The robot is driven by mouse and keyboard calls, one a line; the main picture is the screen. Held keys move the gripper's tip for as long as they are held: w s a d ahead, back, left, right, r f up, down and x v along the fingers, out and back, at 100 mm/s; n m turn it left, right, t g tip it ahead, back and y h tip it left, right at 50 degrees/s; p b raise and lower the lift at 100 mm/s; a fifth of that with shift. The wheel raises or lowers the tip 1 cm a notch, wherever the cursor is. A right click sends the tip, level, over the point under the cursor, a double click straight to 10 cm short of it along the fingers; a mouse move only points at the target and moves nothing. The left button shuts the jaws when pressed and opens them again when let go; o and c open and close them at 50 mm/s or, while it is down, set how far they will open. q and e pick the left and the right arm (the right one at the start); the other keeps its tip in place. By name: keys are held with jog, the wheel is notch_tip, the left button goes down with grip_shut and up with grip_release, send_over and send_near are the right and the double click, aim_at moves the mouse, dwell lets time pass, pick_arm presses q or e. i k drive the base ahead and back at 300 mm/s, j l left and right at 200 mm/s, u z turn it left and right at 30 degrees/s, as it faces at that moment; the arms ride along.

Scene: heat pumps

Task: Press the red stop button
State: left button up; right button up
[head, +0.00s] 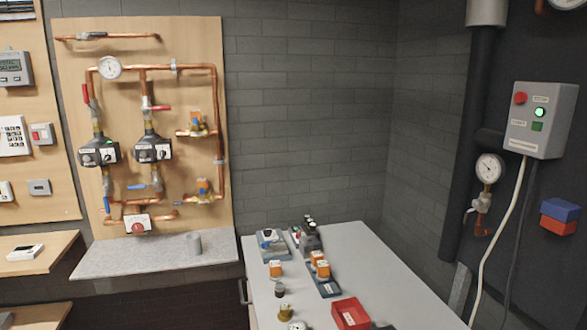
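A grey control box (540,120) is mounted on the dark panel at the right of the head view. A round red button (520,98) sits at the upper left of its face, beside a small label. A lit green light (540,112) is to the right of the red button, with a green button (537,126) below the light. Nothing covers the red button. Neither of my grippers shows in the head view.
A grey table (375,270) below carries several small parts and a red tray (350,314). A black pipe with a pressure gauge (489,168) stands left of the box. Cables hang below it, near blue and red blocks (560,211). A wooden pipe board (240,120) is at left.

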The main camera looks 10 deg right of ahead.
aim_at(520, 97)
jog(key=z, duration=1.55)
